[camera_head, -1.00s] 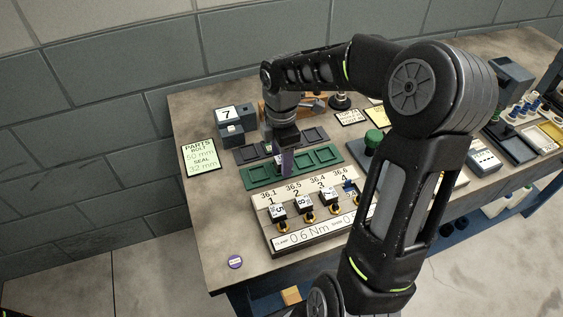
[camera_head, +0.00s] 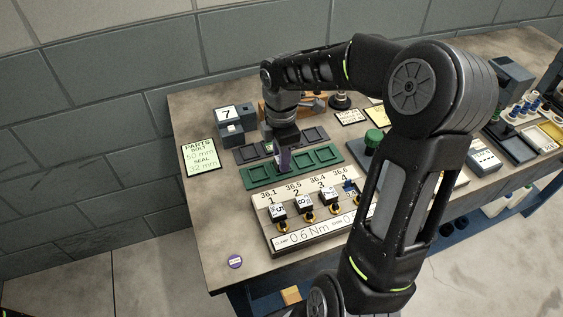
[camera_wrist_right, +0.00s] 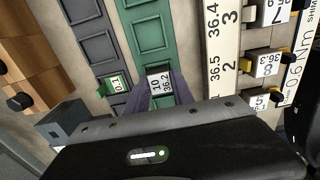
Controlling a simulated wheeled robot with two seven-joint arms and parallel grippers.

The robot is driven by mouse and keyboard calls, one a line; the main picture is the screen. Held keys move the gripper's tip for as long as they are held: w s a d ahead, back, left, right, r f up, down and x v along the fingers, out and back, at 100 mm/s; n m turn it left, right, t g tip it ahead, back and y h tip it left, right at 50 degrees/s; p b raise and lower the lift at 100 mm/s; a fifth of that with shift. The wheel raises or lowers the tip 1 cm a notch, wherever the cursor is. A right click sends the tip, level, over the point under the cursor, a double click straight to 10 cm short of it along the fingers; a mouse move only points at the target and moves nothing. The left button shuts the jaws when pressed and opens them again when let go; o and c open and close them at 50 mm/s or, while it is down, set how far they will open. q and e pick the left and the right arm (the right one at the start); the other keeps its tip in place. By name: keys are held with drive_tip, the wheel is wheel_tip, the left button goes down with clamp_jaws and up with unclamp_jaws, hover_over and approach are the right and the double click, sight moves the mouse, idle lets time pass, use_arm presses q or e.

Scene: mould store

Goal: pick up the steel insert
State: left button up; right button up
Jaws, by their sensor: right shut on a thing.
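My right gripper (camera_head: 284,160) points down over the near-left end of the green tray (camera_head: 258,179) in the head view. In the right wrist view its purple fingers (camera_wrist_right: 160,97) are shut on a small block with a white label reading 10 and 36.2, which I take to be the steel insert (camera_wrist_right: 160,82). The fingers and arm hide most of the insert in the head view. I cannot tell how far it is off the tray. My left gripper is not in view.
A dark tray (camera_head: 245,154) lies behind the green one, with a green piece marked 0.1 (camera_wrist_right: 115,84). A numbered rack (camera_head: 285,250) with several labelled blocks stands in front. A block marked 7 (camera_head: 228,114) stands at the back left. The bench's front-left corner is mostly clear.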

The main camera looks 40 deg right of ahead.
clamp_jaws()
use_arm(q)
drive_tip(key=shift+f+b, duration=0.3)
drive_tip(key=shift+b, duration=0.05)
use_arm(e)
wheel_tip(320, 180, up, 10)
idle(0.3)
drive_tip(key=shift+r, duration=0.1)
idle(0.4)
